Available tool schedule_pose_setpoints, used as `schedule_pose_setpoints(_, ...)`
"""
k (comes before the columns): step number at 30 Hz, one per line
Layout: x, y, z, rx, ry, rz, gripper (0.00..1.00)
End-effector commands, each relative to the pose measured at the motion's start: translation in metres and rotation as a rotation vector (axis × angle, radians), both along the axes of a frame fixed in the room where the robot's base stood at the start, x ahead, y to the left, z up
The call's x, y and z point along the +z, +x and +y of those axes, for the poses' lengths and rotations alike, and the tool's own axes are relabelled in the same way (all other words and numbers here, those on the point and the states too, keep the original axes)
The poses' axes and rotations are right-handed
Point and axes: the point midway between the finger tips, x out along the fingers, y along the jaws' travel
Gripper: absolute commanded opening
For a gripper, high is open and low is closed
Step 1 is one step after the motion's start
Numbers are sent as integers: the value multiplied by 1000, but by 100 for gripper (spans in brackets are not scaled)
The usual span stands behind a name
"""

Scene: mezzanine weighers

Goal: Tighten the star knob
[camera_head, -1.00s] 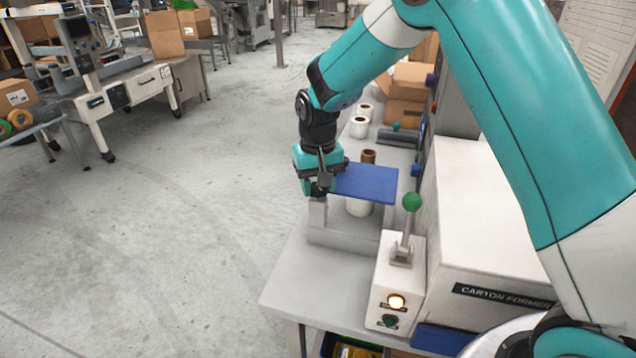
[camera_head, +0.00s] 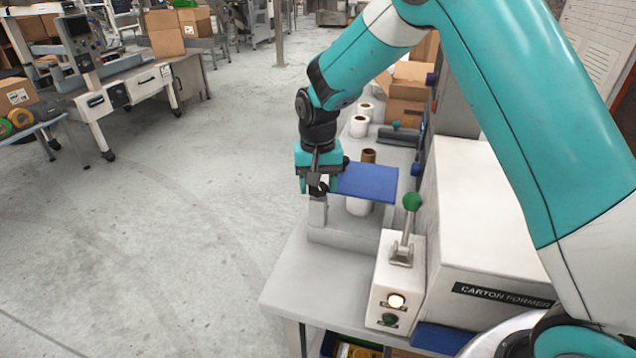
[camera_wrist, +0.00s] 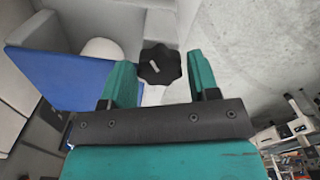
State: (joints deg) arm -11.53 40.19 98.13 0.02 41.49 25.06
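The star knob (camera_wrist: 159,65) is black with rounded lobes and a pale slanted mark on its face. In the wrist view it lies between the tips of my gripper's two teal fingers (camera_wrist: 160,76). The left finger is very close to the knob, and a narrow gap shows at the right finger. My gripper is open around the knob. In the head view my gripper (camera_head: 319,184) points down above the grey fixture (camera_head: 335,236) at the table's edge. There the knob is mostly hidden by the fingers. A blue plate (camera_head: 366,183) sits right beside the gripper.
A white box with a green-balled lever (camera_head: 411,203) and a lit lamp stands in front at the right. The carton former (camera_head: 490,225) is behind it. White rolls (camera_head: 359,126) stand farther back. Open floor lies left of the table (camera_head: 285,285).

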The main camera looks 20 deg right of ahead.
Motion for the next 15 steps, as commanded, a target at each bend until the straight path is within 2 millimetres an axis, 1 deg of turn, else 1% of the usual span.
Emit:
schedule_pose_setpoints(1, 0, 0, 0, 0, 0, 0, 67)
schedule_pose_setpoints(2, 0, 0, 0, 0, 0, 0, 70)
schedule_pose_setpoints(11, 1, -1, 0, 1, -1, 2, 70)
schedule_pose_setpoints(14, 9, 0, 0, 1, 0, 0, 70)
schedule_pose_setpoints(15, 15, 0, 0, 1, 1, -2, 70)
